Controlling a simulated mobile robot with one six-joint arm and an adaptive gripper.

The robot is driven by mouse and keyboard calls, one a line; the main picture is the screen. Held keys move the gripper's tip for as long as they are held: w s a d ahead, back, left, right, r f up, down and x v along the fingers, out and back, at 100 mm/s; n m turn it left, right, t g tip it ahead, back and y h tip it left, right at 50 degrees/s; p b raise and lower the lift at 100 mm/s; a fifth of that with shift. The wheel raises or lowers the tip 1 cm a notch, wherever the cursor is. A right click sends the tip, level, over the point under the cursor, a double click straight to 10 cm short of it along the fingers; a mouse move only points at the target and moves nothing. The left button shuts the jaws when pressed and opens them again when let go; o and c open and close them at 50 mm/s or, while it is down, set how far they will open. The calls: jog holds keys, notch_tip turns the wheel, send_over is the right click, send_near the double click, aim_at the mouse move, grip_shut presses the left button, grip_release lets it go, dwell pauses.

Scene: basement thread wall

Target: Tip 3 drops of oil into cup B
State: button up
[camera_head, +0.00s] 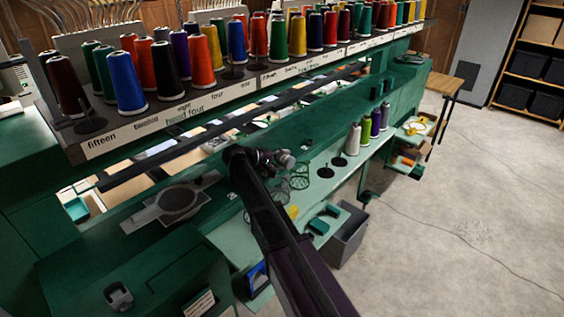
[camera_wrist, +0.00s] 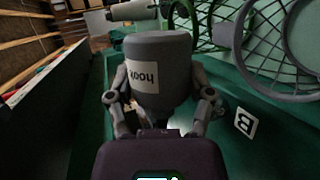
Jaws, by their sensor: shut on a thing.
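My gripper (camera_head: 264,158) is held out over the green machine's shelf. In the wrist view its two fingers (camera_wrist: 160,92) are shut around a grey cylindrical container (camera_wrist: 158,50) with a white label that reads "hook" upside down. The container's pale grey end also shows in the head view (camera_head: 286,161). A white tag with the letter B (camera_wrist: 245,121) is on the green surface to the right of the container. I cannot tell whether one is cup B, and no drops of oil show.
Rows of coloured thread cones (camera_head: 201,60) stand on the rack behind. A round grey fixture (camera_head: 178,203) lies left of my arm. A white, a green and a purple cone (camera_head: 365,128) stand to the right. A grey bin (camera_head: 346,236) stands below; the floor at right is mostly clear.

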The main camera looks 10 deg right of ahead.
dwell(0.6)
jog(key=shift+r+n+g+h+b, duration=0.1)
jog(key=shift+n+g+h+b, duration=0.3)
jog(key=shift+n+h+b, duration=0.4)
jog(key=shift+y+p, duration=0.3)
jog(key=shift+p, duration=0.1)
dwell(1.0)
jog(key=shift+m+t+y+p, duration=0.4)
jog(key=shift+m+y+p, duration=0.15)
jog(key=shift+m, duration=0.25)
jog(key=shift+w+f+m+t+y+p, duration=0.1)
jog(key=shift+f+m+t+y+p, duration=0.2)
jog(key=shift+m+t+y, duration=0.35)
jog(key=shift+r, duration=0.1)
